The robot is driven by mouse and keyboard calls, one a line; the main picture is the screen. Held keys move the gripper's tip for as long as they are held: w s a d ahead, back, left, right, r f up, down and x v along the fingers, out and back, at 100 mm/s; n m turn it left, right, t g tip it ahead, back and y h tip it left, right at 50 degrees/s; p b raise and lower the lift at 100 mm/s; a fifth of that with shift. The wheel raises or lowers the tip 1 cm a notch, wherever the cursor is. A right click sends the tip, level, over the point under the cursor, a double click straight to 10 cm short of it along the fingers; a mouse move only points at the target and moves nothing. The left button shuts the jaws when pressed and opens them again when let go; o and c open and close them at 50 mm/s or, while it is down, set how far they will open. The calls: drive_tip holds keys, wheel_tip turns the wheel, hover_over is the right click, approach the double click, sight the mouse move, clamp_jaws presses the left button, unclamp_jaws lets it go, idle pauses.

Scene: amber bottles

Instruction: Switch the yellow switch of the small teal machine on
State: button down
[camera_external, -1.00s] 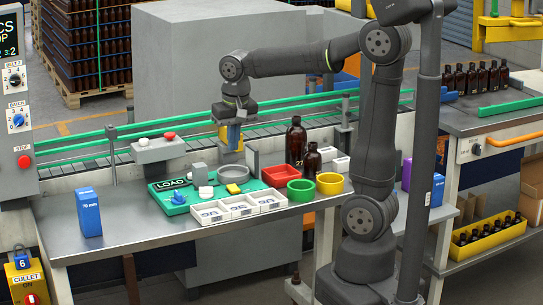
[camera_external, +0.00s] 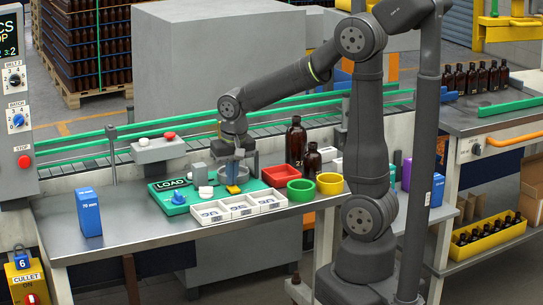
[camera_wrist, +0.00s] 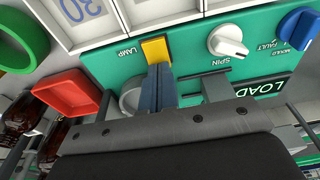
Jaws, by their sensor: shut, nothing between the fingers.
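The small teal machine (camera_external: 172,184) lies on the bench with a LOAD label, a blue knob (camera_external: 178,198) and a white knob (camera_external: 206,192). Its yellow switch (camera_external: 233,189) is at its right end, and in the wrist view the yellow switch (camera_wrist: 155,49) sits beside the word LAMP. My gripper (camera_external: 233,181) is shut and empty, pointing down at the switch. In the wrist view the closed fingertips of my gripper (camera_wrist: 157,68) are right at the switch's edge. I cannot tell whether they touch it.
White trays (camera_external: 240,207) stand directly in front of the machine. A red tray (camera_external: 279,176), a green ring-shaped cup (camera_external: 301,190), a yellow cup (camera_external: 330,183) and amber bottles (camera_external: 296,141) are to the right. A blue box (camera_external: 89,212) stands at left, with bare bench between.

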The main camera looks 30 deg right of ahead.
drive_tip(key=shift+f, duration=0.1)
drive_tip(key=shift+w+f+g, duration=0.15)
drive_tip(key=shift+f+g, duration=0.05)
drive_tip(key=shift+g, duration=0.1)
drive_tip(key=shift+s, duration=0.2)
drive_tip(key=shift+s+r, duration=0.25)
drive_tip(key=shift+s, duration=0.45)
wheel_tip(320, 180, up, 14)
drive_tip(key=s, duration=0.2)
drive_tip(key=shift+w, duration=0.1)
